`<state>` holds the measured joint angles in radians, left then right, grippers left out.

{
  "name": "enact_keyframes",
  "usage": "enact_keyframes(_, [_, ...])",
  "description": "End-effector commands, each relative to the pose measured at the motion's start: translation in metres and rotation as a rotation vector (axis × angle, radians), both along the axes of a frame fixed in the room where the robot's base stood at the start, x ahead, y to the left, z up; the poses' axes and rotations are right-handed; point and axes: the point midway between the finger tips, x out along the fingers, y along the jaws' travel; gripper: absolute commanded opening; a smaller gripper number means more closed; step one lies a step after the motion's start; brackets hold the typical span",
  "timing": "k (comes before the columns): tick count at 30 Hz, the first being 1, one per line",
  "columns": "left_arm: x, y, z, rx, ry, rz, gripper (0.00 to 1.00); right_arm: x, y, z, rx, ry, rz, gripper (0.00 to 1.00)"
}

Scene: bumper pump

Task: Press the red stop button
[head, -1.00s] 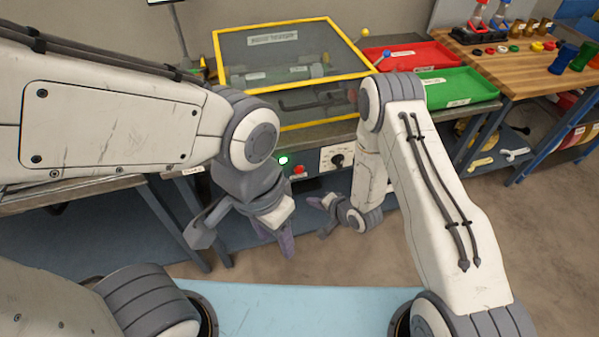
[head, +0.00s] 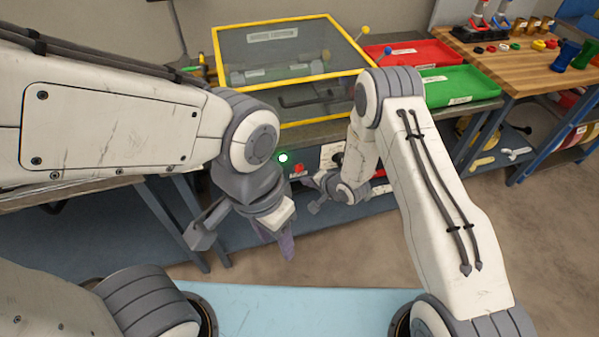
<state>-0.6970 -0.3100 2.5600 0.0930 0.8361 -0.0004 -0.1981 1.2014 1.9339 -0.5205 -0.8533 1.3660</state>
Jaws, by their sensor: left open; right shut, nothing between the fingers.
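The red stop button (head: 299,168) sits on the front panel below the yellow-framed box, just right of a lit green light (head: 283,158). My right gripper (head: 308,191) is shut and empty, just below and to the right of the button; I cannot tell whether it touches the panel. My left gripper (head: 243,243) is open, its fingers spread wide, below and to the left of the button with nothing between them.
The yellow-framed clear box (head: 285,55) stands on the bench above the panel. A dial plate (head: 331,152) is partly hidden by my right arm. A red tray (head: 415,58) and a green tray (head: 460,85) lie to the right.

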Motion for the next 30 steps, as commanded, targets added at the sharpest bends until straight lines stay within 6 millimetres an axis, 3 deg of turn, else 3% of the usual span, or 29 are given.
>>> enact_keyframes(7, [0.0, 0.0, -0.0037, 0.0, 0.0, 0.0, 0.5, 0.0124, 0.0041, 0.0002, -0.001, 0.0, 0.001, 0.0])
enact_keyframes(30, [0.0, 0.0, -0.0035, 0.0, 0.0, 0.0, 0.5, 0.0128, 0.004, 0.0004, -0.001, 0.0, 0.0, 0.0])
